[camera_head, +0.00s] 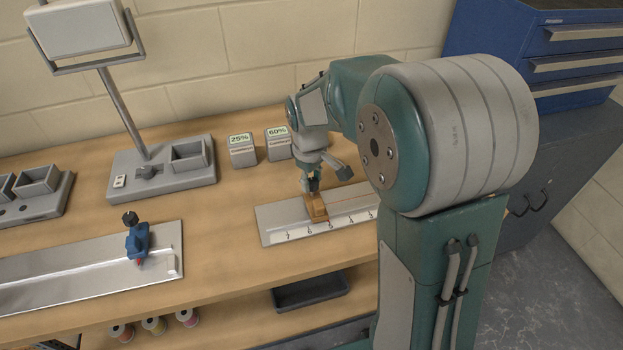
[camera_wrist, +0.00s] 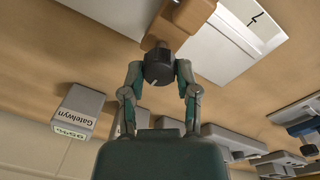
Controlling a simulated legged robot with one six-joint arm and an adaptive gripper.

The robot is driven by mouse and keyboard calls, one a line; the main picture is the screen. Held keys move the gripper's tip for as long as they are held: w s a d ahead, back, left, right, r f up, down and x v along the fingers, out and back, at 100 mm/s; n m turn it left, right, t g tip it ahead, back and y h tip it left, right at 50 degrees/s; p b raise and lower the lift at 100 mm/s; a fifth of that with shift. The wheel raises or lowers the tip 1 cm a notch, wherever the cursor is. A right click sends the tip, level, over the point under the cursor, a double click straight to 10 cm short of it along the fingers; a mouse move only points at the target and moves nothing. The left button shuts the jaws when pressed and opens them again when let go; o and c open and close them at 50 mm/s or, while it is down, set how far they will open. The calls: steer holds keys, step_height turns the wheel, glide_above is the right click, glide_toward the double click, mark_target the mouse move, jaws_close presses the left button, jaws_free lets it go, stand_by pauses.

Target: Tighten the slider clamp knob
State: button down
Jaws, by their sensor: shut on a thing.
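The slider clamp (camera_head: 317,208) is a brown-orange block on a pale numbered rail (camera_head: 272,223) in the head view. It also shows at the top of the wrist view (camera_wrist: 197,14). Its dark round knob (camera_wrist: 158,67) has a white mark and sits between the two fingertips. My gripper (camera_head: 313,184) reaches down onto the clamp from above; in the wrist view my gripper (camera_wrist: 158,76) is shut on the knob, one finger on each side. In the head view my gripper mostly hides the knob.
Two labelled blocks, 25% (camera_head: 242,152) and 60% (camera_head: 278,145), stand behind the rail. A grey stand (camera_head: 162,168) is farther left. A second metal rail (camera_head: 80,275) carries a blue clamp (camera_head: 137,243). A blue drawer cabinet (camera_head: 540,45) stands at right.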

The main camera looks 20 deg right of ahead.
steer(key=shift+f, duration=0.1)
steer(key=m, duration=0.4)
steer(key=shift+m, duration=0.3)
steer(key=m, duration=0.4)
steer(key=shift+m+g, duration=0.3)
steer(key=m, duration=0.4)
steer(key=shift+m, duration=2.3)
steer(key=shift+c, duration=1.7)
jaws_free()
